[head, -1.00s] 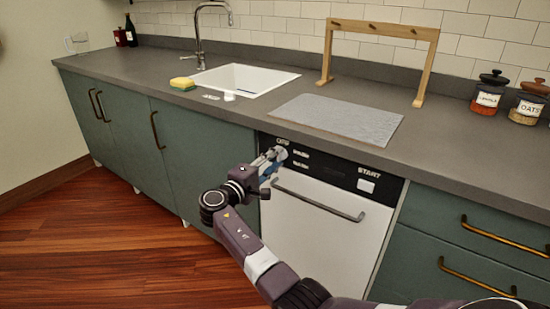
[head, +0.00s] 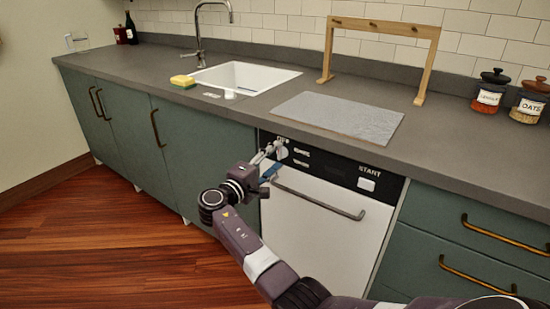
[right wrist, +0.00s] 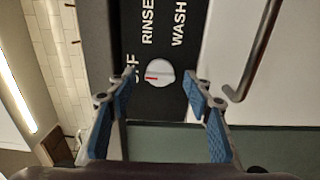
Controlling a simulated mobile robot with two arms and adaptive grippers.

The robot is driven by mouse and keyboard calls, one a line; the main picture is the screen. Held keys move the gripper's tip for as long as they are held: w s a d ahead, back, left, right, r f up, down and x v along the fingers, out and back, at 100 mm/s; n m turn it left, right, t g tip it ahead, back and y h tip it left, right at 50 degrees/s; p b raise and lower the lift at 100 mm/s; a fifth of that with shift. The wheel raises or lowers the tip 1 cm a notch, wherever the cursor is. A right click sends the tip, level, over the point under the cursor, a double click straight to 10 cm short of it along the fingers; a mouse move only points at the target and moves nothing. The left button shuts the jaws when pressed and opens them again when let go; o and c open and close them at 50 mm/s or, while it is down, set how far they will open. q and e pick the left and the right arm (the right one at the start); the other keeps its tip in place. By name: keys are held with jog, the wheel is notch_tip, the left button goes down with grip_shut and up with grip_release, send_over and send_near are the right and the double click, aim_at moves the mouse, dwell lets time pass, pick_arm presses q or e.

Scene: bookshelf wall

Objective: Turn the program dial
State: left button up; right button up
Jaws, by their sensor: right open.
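The program dial (right wrist: 159,72) is a round white knob with a red mark on the dishwasher's black control panel (right wrist: 160,22). In the right wrist view the red mark points left, towards the partly hidden OFF label; RINSE and WASH also show. My right gripper (right wrist: 159,82) is open, with one blue-padded finger on each side of the dial and a gap visible on both sides. I cannot tell how deep the fingertips reach. In the head view the right gripper (head: 270,156) is at the panel's left end and partly covers the dial. My left gripper is not in view.
The dishwasher door handle (head: 318,195) juts out below the panel, close to the right gripper. A START button (head: 366,184) is at the panel's right. The countertop (head: 450,150) overhangs above. A sponge (head: 183,81), sink (head: 245,77) and jars (head: 490,91) stand on it.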

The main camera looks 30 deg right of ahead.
jog(key=v, duration=1.1)
jog(key=shift+a, duration=0.25)
jog(key=shift+s, duration=0.1)
